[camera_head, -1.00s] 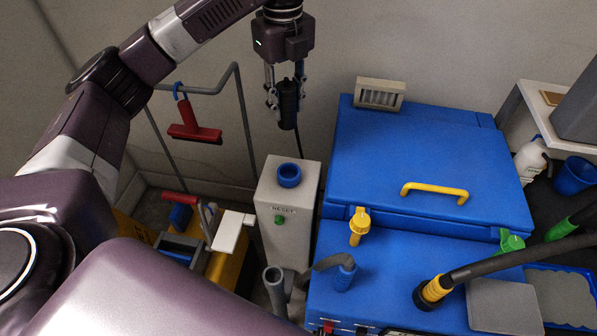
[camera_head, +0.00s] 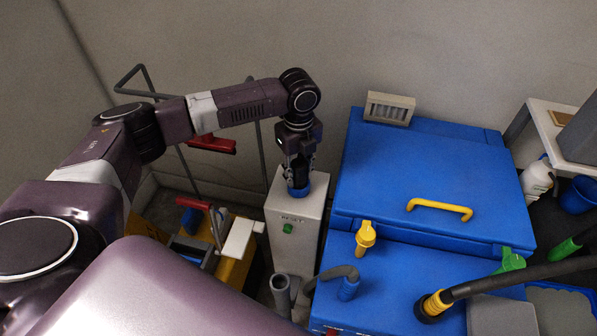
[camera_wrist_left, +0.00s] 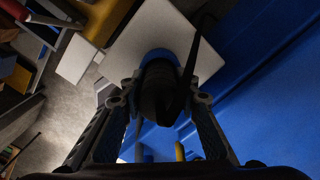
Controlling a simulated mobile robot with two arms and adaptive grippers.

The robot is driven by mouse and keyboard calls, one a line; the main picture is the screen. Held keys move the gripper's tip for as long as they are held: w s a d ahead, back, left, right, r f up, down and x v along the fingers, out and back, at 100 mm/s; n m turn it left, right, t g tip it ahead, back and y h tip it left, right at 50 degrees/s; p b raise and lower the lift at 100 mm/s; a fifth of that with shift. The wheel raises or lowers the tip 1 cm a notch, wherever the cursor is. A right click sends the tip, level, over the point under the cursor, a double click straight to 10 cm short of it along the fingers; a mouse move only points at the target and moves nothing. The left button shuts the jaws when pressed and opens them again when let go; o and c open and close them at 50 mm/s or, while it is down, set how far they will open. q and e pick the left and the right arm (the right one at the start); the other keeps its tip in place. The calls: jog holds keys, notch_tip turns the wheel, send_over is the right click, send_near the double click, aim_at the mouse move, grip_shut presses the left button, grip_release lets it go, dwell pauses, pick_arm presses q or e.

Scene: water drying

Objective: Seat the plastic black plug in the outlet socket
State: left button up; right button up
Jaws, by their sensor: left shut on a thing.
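The black plug (camera_wrist_left: 158,92) is between the fingers of my left gripper (camera_head: 298,178), which is shut on it. In the head view the gripper points down, right above the blue round outlet socket (camera_head: 312,188) on top of the grey box. The plug's lower end meets the socket ring in the picture; the fingers hide most of it, so I cannot tell how deep it sits. In the left wrist view the blue socket (camera_wrist_left: 158,56) shows as a rim behind the plug, and a black cable runs up from the plug. My right gripper is not in view.
The grey box (camera_head: 296,238) carries a green reset button (camera_head: 288,228). A large blue machine (camera_head: 430,180) with a yellow handle (camera_head: 440,208) stands close to its right. A yellow cleaning cart (camera_head: 236,272) with a red-handled tool stands to its left.

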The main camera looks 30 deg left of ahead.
pick_arm(q)
jog(key=shift+f, duration=0.35)
jog(key=shift+f, duration=0.2)
jog(key=shift+s+f, duration=0.35)
jog(key=shift+f, duration=0.05)
jog(key=o, duration=0.9)
jog(key=shift+o, duration=1.4)
jog(key=shift+f, duration=0.1)
jog(key=shift+w+f, duration=0.15)
jog(key=shift+r, duration=0.2)
